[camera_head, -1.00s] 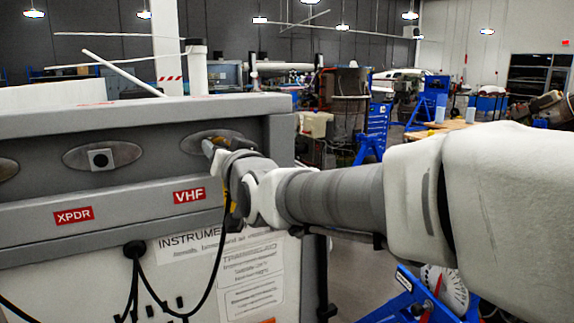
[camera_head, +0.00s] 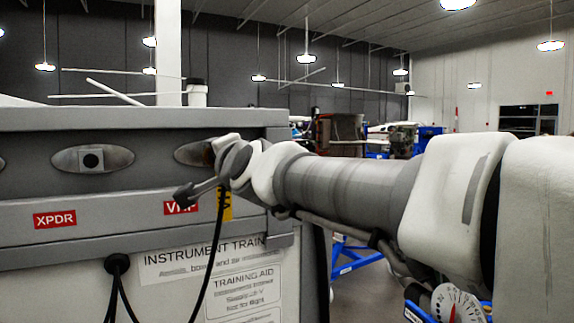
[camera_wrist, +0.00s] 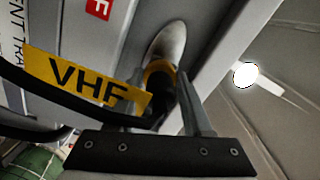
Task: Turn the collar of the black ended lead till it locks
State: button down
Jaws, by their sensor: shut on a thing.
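My gripper (camera_wrist: 160,82) is shut on the black end of the lead (camera_wrist: 163,92), which shows dark between the two fingers in the wrist view. A yellow band (camera_wrist: 157,68) sits around it, close against the oval metal socket plate (camera_wrist: 168,42). A yellow tag (camera_wrist: 88,82) reading VHF hangs beside the left finger. In the head view the VHF socket plate (camera_head: 189,152) is partly behind my wrist, which hides the lead's end. The black cable (camera_head: 208,262) hangs down from there. Whether the collar is locked cannot be told.
The XPDR socket plate (camera_head: 93,159) is to the left on the grey panel, above its red label (camera_head: 54,218). The red VHF label (camera_head: 173,208) is partly covered by my wrist. Another black cable hangs from a black fitting (camera_head: 117,263) below.

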jog(key=shift+m, duration=0.7)
jog(key=shift+c, duration=1.5)
grip_release()
jog(key=shift+s, duration=0.1)
jog(key=v, duration=1.7)
jog(key=shift+s, duration=0.1)
